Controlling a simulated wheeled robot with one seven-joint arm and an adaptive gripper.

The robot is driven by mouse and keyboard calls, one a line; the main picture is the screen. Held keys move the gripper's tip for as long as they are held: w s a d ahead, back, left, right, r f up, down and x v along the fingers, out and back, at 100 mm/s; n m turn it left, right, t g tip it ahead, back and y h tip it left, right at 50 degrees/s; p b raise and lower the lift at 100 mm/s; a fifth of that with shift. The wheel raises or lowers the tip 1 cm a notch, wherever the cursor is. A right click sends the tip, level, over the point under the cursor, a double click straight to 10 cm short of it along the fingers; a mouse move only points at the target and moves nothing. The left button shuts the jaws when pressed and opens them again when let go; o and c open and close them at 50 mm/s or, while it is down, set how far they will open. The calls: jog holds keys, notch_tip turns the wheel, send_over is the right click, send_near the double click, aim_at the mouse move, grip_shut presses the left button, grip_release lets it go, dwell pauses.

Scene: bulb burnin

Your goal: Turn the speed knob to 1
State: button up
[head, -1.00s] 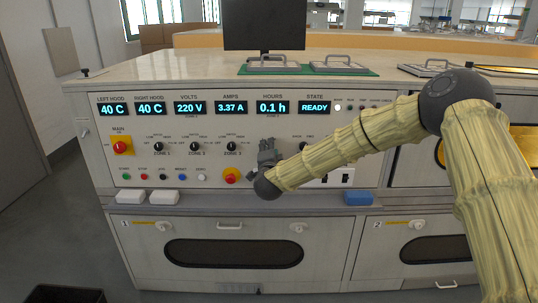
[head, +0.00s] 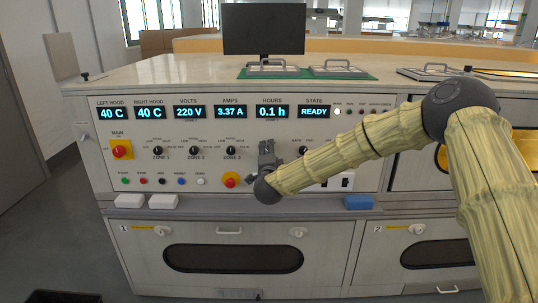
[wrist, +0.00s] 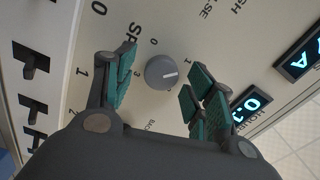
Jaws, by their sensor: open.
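A round grey knob (wrist: 161,72) shows in the wrist view on the pale panel, beside lettering that starts "SP", partly hidden by a finger. Its white pointer line points right in that view. Small figures 0 and 3 stand around it; the figure at the pointer is not readable. My gripper (head: 268,150) is open, its teal-padded fingers on either side of the knob, with gaps between pads and knob. I cannot tell how far the fingertips are from the panel. In the head view my gripper hides this knob, right of the ZONE 3 knob (head: 230,150).
Displays (head: 272,112) run above, the state one reading READY. A blue block (head: 358,202) and white blocks (head: 163,201) lie on the ledge.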

jog(key=s, duration=1.2)
jog(key=s+d+f+n+g+y+p, duration=0.1)
jog(key=s+d+f+n+g+p, duration=0.15)
jog(key=s+f, duration=0.65)
jog(key=s+d+f+n+g+y+p, duration=0.15)
jog(key=s+f+n+g, duration=0.35)
jog(key=f, duration=0.6)
jog(key=s+d+f+n+g+p, duration=0.2)
jog(key=s+d+f+p, duration=0.1)
jog(key=s+f, duration=0.65)
jog(key=s+d+f+n+g+p, duration=0.1)
jog(key=s+d, duration=0.4)
jog(key=s, duration=0.5)
jog(key=s+d+f+n+g+h+p, duration=0.1)
jog(key=s+d+f+n+g+p, duration=0.1)
jog(key=s, duration=0.9)
jog(key=s+d+f+n+g+h+p, duration=0.1)
jog(key=s+d+f+n+g, duration=0.1)
jog(key=s+d+g, duration=0.3)
jog(key=s+d+f, duration=0.1)
jog(key=s+d, duration=0.2)
jog(key=s, duration=0.2)
jog(key=shift+s+d+p, duration=0.3)
jog(key=shift+s+p, duration=0.05)
jog(key=shift+r+n+g+h, duration=0.1)
jog(key=shift+n+g+h, duration=0.15)
jog(key=shift+c, duration=0.3)
